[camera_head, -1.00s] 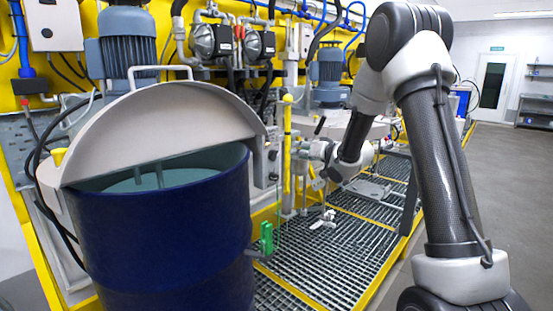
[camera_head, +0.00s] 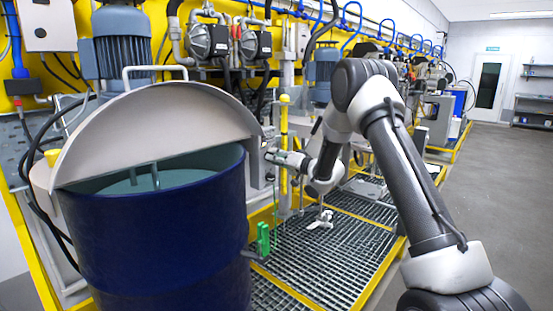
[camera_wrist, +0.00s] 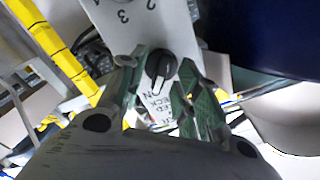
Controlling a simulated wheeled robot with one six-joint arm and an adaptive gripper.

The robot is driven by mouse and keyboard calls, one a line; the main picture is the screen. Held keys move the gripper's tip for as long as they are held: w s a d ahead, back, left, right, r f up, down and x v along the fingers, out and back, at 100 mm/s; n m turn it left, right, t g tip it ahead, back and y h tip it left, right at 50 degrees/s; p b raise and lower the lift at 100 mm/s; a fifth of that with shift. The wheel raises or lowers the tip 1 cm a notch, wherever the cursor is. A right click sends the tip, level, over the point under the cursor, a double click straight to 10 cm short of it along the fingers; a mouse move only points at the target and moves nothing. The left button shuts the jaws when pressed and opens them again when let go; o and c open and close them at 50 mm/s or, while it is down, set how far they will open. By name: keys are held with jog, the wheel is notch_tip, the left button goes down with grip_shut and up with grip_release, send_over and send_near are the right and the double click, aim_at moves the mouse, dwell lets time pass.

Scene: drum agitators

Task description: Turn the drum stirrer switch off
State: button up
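The drum stirrer has a blue drum (camera_head: 160,245), a grey half-raised lid (camera_head: 150,130) and a blue-grey motor (camera_head: 124,45) at the left of the head view. In the wrist view, a black rotary switch (camera_wrist: 160,65) sits on a pale panel (camera_wrist: 145,25) with numbers and the letters "ON". My gripper (camera_wrist: 168,85) is open, its green-padded fingers on either side of the switch. I cannot tell whether they touch it. In the head view, my gripper (camera_head: 274,156) is at the drum's right side, and the switch face is hidden.
A yellow post (camera_head: 284,145) stands close beside my gripper. A green-handled valve (camera_head: 263,240) sticks out at the drum's lower right. A metal grating (camera_head: 330,255) edged in yellow lies below. Open grey floor (camera_head: 500,200) is at the right.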

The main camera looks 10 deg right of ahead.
jog(key=shift+c, duration=0.5)
grip_shut()
jog(key=shift+n, duration=0.4)
jog(key=shift+s+a+n, duration=0.1)
jog(key=shift+n, duration=3.65)
jog(key=shift+s+a+n, duration=0.1)
jog(key=shift+n, duration=3.65)
jog(key=shift+f, duration=0.1)
